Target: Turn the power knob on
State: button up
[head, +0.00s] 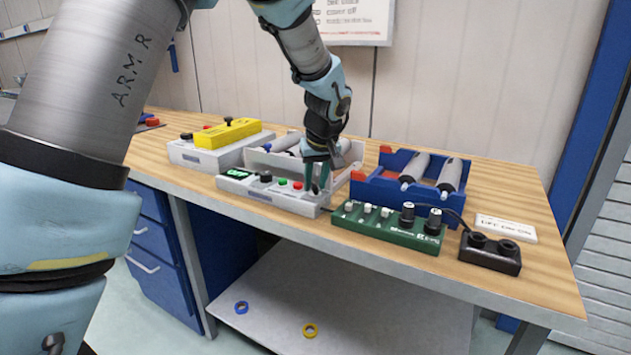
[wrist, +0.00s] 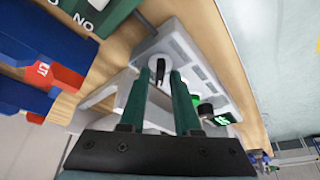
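A light grey control box (head: 270,193) with a green-lit display (head: 236,174) sits on the wooden bench. It carries a black knob (head: 265,176), a green button (head: 282,181) and a red button (head: 297,185). My gripper (head: 317,191) points down over the box's right end, its two dark green fingers apart. In the wrist view, another black knob (wrist: 159,69) on a white round base shows between the fingertips of my gripper (wrist: 158,73). I cannot tell whether the fingers touch it. In the head view the fingers hide this knob. No power label is readable.
A green switch box (head: 388,228) with several knobs stands to the right, close to the gripper. Behind are a grey tray (head: 265,159) and a blue tray (head: 375,190) holding cylinders. A black twin-socket block (head: 490,254) and a sign (head: 506,228) lie farther right.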

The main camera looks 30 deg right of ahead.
grip_shut()
dwell(0.5)
jog(key=m, duration=0.1)
jog(key=m+h+p, duration=0.1)
jog(key=m, duration=0.1)
jog(key=shift+a+r+m+g, duration=0.1)
jog(key=shift+a+m+g, duration=0.1)
jog(key=shift+m+g, duration=0.1)
jog(key=m+p, duration=0.1)
jog(key=m+g+h+p, duration=0.1)
jog(key=m+p, duration=0.1)
jog(key=shift+w+r+m, duration=0.15)
jog(key=shift+m, duration=0.15)
jog(key=m+g+p, duration=0.1)
jog(key=m+p, duration=0.2)
jog(key=m+g+h+p, duration=0.1)
jog(key=m+p, duration=0.2)
jog(key=shift+w+h+p, duration=0.1)
jog(key=shift+h+p, duration=0.2)
jog(key=shift+p, duration=0.05)
jog(key=shift+w+f+m+g+p, duration=0.1)
jog(key=shift+m+g+p, duration=0.35)
jog(key=shift+m+p, duration=0.55)
jog(key=shift+f+m+g+p, duration=0.1)
jog(key=shift+m+g+p, duration=0.4)
jog(key=shift+m, duration=0.9)
jog(key=shift+o, duration=1.3)
grip_release()
